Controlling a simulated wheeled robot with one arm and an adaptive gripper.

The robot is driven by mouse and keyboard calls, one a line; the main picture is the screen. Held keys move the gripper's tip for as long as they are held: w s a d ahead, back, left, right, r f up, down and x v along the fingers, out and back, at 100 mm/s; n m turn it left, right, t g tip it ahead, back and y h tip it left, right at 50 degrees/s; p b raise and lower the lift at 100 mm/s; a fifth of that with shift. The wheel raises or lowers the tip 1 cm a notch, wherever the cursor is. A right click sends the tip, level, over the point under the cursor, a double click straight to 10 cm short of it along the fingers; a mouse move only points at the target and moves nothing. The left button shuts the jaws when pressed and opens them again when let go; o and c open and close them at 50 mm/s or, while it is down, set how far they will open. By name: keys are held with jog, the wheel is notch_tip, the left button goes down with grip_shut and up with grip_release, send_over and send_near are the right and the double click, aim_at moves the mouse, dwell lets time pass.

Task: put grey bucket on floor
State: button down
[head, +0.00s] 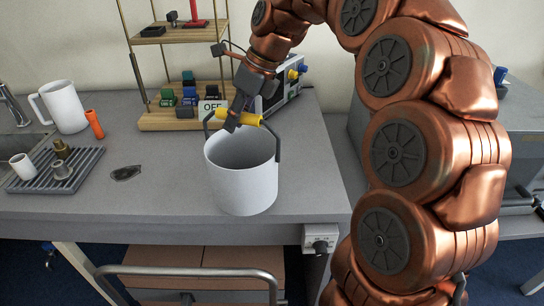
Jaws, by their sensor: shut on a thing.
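The grey bucket (241,182) is upright at the front of the grey table, near its front edge. Its dark handle with a yellow grip (250,119) is raised above the rim. My gripper (238,117) is shut on the yellow grip of the handle. I cannot tell whether the bucket's base touches the table or hangs just above it. The blue floor (515,262) shows at the lower right, and a little shows at the lower left.
A wooden shelf (160,121) with small coloured blocks and an OFF sign stands behind. A white jug (65,107), orange handle (94,124) and drain tray (30,182) are at left. A cart with a metal rail (190,272) is below the table front. A switch box (320,238) hangs at the table edge.

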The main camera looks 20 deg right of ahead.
jog(key=shift+w+d, duration=0.2)
jog(key=shift+w, duration=0.05)
jog(key=w+d+f+p, duration=0.2)
jog(key=w+d, duration=0.2)
jog(key=d, duration=0.2)
jog(key=w+d+f+p, duration=0.3)
jog(key=w+d, duration=0.1)
jog(key=d, duration=0.3)
jog(key=shift+d, duration=0.2)
jog(key=shift+f, duration=0.15)
jog(key=c, duration=1)
grip_release()
jog(key=shift+o, duration=0.2)
jog(key=p+v, duration=0.2)
jog(key=v, duration=1)
